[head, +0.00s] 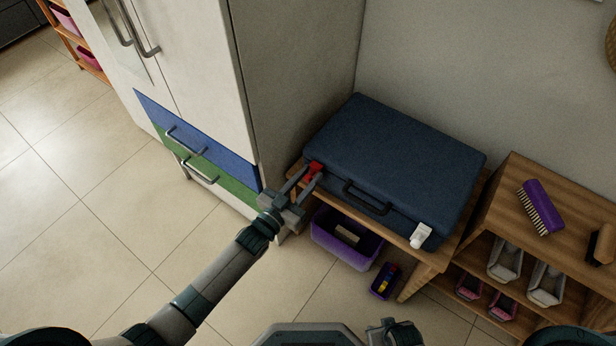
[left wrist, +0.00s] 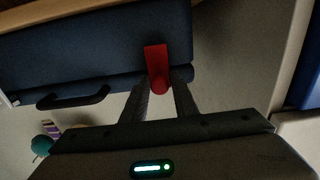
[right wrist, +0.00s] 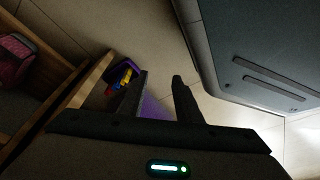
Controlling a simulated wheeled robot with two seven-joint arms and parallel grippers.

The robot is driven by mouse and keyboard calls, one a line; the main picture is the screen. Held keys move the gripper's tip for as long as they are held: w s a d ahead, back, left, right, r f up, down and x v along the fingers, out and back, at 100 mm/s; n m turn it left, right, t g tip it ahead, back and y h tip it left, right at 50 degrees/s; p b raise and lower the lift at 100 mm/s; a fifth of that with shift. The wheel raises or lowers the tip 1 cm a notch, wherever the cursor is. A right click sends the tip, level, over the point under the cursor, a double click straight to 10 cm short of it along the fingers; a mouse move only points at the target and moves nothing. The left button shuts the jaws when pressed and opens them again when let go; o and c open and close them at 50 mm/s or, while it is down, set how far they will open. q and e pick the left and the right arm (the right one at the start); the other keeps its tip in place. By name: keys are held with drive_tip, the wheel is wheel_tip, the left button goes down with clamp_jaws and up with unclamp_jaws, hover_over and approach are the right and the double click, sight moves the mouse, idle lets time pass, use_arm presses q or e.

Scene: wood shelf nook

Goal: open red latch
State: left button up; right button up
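A dark blue suitcase (head: 395,165) lies flat on a wooden bench. Its red latch (head: 315,170) is on the front face near the left end; the white latch (head: 421,236) is near the right end. My left gripper (head: 304,178) is at the red latch. In the left wrist view, the open fingers (left wrist: 160,82) stand either side of the lower end of the red latch (left wrist: 156,66), with a small gap; contact is unclear. My right gripper (head: 395,332) is low at the bottom edge. Its fingers (right wrist: 162,82) are apart and empty.
A white cabinet (head: 200,60) with blue and green drawers stands close left of the suitcase. A black handle (head: 367,197) is between the latches. Below are a purple bin (head: 340,245) and a small tray (head: 374,284). A wooden shelf (head: 508,190) with a purple brush (head: 541,207) is right.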

use_arm(q)
clamp_jaws()
